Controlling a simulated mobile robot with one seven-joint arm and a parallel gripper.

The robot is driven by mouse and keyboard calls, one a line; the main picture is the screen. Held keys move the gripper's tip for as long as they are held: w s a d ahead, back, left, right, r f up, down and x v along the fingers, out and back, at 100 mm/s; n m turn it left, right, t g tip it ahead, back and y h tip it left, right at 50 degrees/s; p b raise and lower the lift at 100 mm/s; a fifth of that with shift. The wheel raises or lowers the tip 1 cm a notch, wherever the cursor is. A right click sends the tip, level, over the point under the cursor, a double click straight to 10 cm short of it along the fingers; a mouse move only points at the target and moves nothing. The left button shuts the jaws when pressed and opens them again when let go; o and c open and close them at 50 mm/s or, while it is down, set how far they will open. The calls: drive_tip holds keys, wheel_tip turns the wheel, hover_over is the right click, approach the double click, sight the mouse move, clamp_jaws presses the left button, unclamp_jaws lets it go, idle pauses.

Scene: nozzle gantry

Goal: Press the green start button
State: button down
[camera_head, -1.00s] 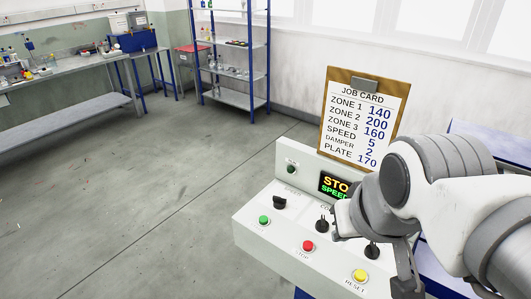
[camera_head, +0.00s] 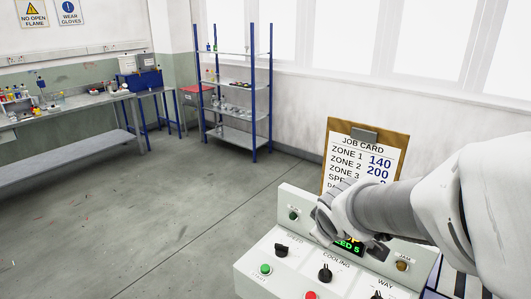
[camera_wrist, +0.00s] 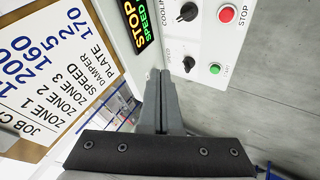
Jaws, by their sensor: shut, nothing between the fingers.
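The green start button (camera_head: 265,269) sits at the left of the sloped front face of the white control panel (camera_head: 284,259). It also shows in the wrist view (camera_wrist: 214,69), right of my fingertips, with nothing covering it. My gripper (camera_wrist: 164,74) is shut and empty, its fingers together in the wrist view. The fingertips are apart from the button, to its left in that view. In the head view my arm end covers part of the lit display (camera_head: 348,246), and I cannot make out the fingertips there. The display shows STOP in the wrist view (camera_wrist: 137,33).
A red stop button (camera_head: 311,295), a speed knob (camera_head: 281,251) and a cooling knob (camera_head: 325,273) are near the green button. The job card (camera_head: 353,160) stands behind the panel, partly hidden by my arm. Open floor (camera_head: 150,225) lies left.

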drive_tip(key=w+a+f+n+y, duration=0.2)
drive_tip(key=w+a+f+n, duration=0.1)
drive_tip(key=w+a, duration=0.1)
drive_tip(key=n+y+p, duration=0.2)
drive_tip(key=n+y, duration=0.2)
hover_over(269, 270)
drive_tip(key=shift+f, duration=2.1)
wheel_tip(269, 270, down, 9)
drive_tip(key=b, duration=0.8)
drive_tip(key=shift+r+b, duration=0.1)
drive_tip(key=shift+b, duration=0.25)
drive_tip(key=shift+f+b, duration=0.35)
drive_tip(key=shift+f, duration=0.1)
